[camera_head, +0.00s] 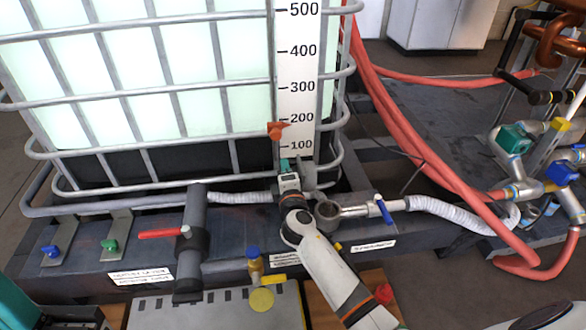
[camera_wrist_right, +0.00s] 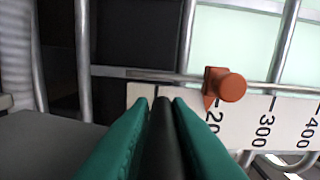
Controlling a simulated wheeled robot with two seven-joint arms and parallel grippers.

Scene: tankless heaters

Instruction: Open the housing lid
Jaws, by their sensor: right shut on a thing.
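My right gripper (camera_head: 285,164) reaches in from the bottom of the head view and stands in front of the tank's scale. In the right wrist view its green fingers (camera_wrist_right: 159,105) are shut on a dark round bar (camera_wrist_right: 161,125). A grey plate-like part (camera_head: 307,177) stands upright just right of the gripper; it may be the housing lid, but I cannot tell whether the bar belongs to it. Below right is a grey cylindrical housing (camera_head: 327,213) with an open-looking round top. My left gripper does not show clearly.
A caged white tank (camera_head: 130,80) with a scale (camera_head: 298,75) and orange marker (camera_head: 276,130) is behind. A blue-handled valve (camera_head: 384,210) and white hose (camera_head: 450,215) lie right. A red-handled grey pipe (camera_head: 195,235) stands left. Red hoses (camera_head: 425,150) cross the right side.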

